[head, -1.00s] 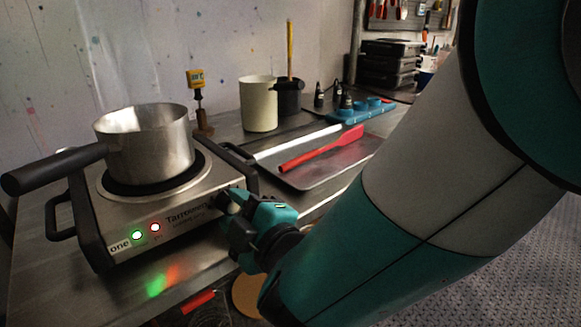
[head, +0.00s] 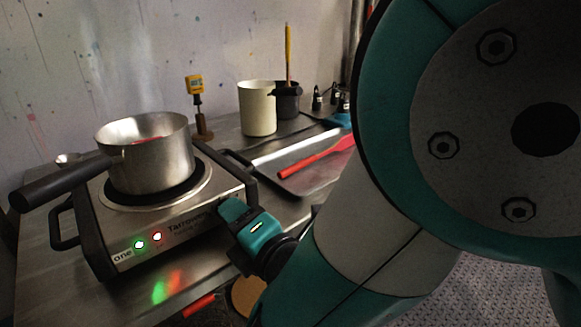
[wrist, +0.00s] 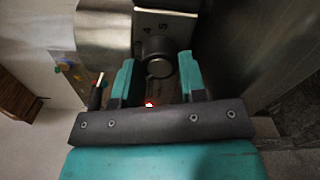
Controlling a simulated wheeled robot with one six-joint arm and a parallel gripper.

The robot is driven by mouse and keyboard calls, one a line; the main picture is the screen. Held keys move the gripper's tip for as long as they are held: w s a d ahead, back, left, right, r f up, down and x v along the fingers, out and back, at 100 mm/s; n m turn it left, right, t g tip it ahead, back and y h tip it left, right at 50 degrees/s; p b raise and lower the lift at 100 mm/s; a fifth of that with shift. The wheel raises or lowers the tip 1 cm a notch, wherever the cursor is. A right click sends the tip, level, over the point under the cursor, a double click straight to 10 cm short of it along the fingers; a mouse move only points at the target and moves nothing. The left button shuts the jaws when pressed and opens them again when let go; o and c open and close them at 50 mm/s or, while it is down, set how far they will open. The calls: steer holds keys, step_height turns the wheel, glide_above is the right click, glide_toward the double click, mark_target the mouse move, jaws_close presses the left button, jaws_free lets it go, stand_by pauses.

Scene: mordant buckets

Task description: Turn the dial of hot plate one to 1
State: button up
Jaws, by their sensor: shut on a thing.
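Hot plate one (head: 205,225) stands at the left of the bench with "one" on its front. A green and a red light glow there. Its dial (wrist: 160,66) shows between the two teal fingers of my gripper (wrist: 158,75) in the wrist view. The gripper is shut on the dial. Printed numbers, seemingly 4 and 5, show beyond the dial; its pointer mark is not readable. In the head view my gripper (head: 236,216) is at the right end of the front panel and hides the dial.
A steel pot (head: 152,160) sits on the burner, its black handle (head: 58,184) sticking out left. A tray (head: 318,172) with a red spatula (head: 312,158) lies right of the hot plate. A cream canister (head: 257,110) and a yellow-topped gauge (head: 195,90) stand behind.

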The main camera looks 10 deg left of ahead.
steer(key=shift+n, duration=0.4)
steer(key=o, duration=0.9)
steer(key=shift+f, duration=0.1)
